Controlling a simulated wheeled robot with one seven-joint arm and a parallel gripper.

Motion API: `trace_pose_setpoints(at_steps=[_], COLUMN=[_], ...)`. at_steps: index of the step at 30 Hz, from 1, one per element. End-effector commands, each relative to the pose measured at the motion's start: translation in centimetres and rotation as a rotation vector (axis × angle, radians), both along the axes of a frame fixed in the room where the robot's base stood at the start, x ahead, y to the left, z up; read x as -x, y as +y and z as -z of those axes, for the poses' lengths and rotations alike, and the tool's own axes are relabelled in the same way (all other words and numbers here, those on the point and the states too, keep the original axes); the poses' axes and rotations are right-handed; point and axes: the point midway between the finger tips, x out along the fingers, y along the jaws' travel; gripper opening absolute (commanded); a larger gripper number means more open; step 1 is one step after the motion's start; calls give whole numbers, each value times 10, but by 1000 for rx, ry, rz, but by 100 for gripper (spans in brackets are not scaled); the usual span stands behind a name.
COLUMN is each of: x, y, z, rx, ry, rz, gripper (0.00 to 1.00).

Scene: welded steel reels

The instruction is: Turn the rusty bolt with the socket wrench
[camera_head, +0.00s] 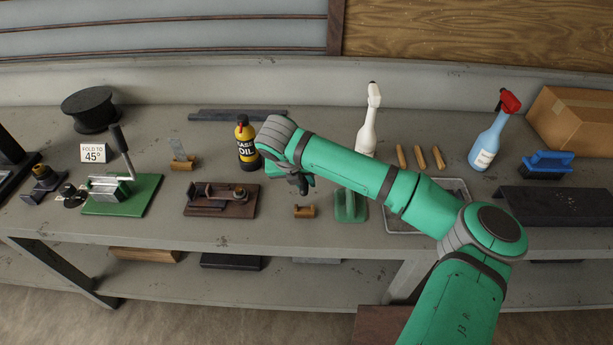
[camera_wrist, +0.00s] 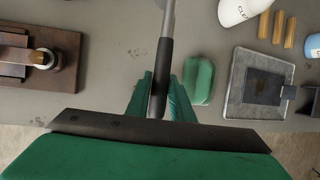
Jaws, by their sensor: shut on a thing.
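My gripper (camera_wrist: 161,98) is shut on the black handle of the socket wrench (camera_wrist: 160,75). The wrench's grey metal shaft runs up past the top edge of the wrist view, so its socket end is out of sight. In the head view my gripper (camera_head: 300,183) is above the bench, to the right of the brown fixture (camera_head: 215,207), and the wrench is hidden behind my arm. The bolt (camera_head: 240,192) appears as a small round brownish piece at the fixture's right end. It also shows in the wrist view (camera_wrist: 42,58), left of the wrench and apart from my gripper.
A black oil bottle (camera_head: 246,150) stands behind the fixture, and a white bottle (camera_head: 367,125) stands behind my arm. A green-based lever tool (camera_head: 123,195) is further left.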

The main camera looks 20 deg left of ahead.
Motion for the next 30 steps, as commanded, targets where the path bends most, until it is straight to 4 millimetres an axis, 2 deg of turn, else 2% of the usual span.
trace_pose_setpoints(at_steps=[30], x=[52], y=[-15], z=[-44], rx=[-1], ry=[-2], rz=[1], gripper=[0])
